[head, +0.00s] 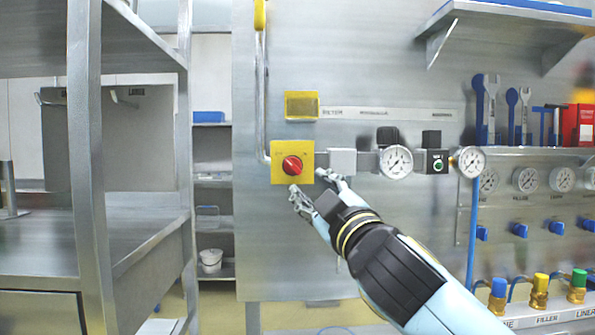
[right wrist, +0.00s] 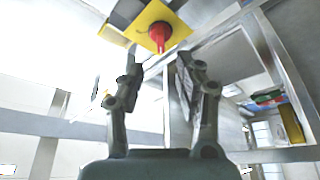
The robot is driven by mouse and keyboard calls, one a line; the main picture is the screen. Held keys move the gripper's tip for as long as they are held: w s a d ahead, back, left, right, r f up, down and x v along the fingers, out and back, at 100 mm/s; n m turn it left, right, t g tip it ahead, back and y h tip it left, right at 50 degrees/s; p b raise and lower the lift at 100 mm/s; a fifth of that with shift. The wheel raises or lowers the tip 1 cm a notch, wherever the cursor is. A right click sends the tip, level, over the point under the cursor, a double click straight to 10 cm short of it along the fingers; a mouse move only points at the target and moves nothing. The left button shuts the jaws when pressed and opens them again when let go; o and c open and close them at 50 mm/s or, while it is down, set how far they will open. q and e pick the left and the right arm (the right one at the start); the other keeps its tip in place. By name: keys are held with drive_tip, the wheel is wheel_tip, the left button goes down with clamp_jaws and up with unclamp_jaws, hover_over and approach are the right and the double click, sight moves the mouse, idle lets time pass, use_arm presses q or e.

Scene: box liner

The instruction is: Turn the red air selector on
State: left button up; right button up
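The red air selector (head: 292,165) is a round red knob on a yellow square plate (head: 278,177), mounted on the grey metal panel. In the right wrist view the red knob (right wrist: 160,34) shows ahead, beyond the fingertips and roughly between them. My right gripper (head: 309,186) is open and empty, just below and to the right of the knob in the head view. Its two fingers also stand apart in the right wrist view (right wrist: 158,62). The fingers appear apart from the knob. My left gripper is not in view.
A metal rack (head: 88,170) stands at the left. A blue hose (head: 473,235) hangs at the right.

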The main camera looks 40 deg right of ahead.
sight(295, 169)
drive_tip(key=p+x, duration=0.2)
drive_tip(key=x, duration=0.6)
drive_tip(key=shift+r, duration=0.1)
drive_tip(key=shift+w+d, duration=0.2)
drive_tip(key=shift+w, duration=0.25)
clamp_jaws()
